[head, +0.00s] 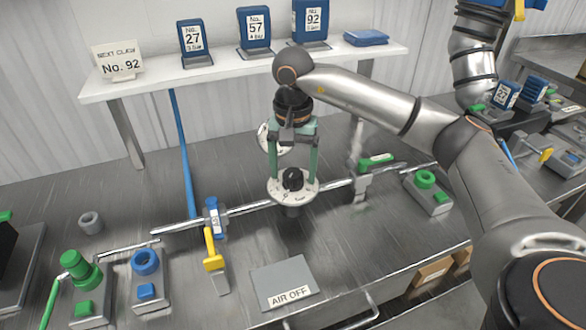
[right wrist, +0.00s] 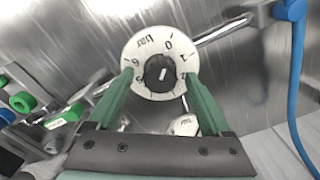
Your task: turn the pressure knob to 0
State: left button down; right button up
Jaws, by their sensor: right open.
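The pressure knob (head: 292,178) is black and sits at the centre of a white round dial (head: 305,192) on the metal pipe. In the right wrist view the knob (right wrist: 158,76) has a short white mark, and the dial (right wrist: 147,43) carries "bar" and numbers including 0 and 1. The mark leans up toward the 0 side; its exact reading is too small to tell. My right gripper (head: 296,174) points down over the dial, its green fingers open on either side of the knob. They are apart from the knob. My left gripper is not in view.
A white gauge (head: 268,140) stands just behind the dial. A yellow-handled valve (head: 213,262) is left along the pipe, and a green-handled valve (head: 376,160) is to the right. An "AIR OFF" plate (head: 285,272) lies in front. A white shelf (head: 225,72) spans the back.

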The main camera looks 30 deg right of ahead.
aim_at(293, 172)
notch_tip(293, 172, up, 12)
jog(key=p, duration=0.1)
jog(key=shift+r+p, duration=0.2)
jog(key=shift+p, duration=0.1)
dwell(0.5)
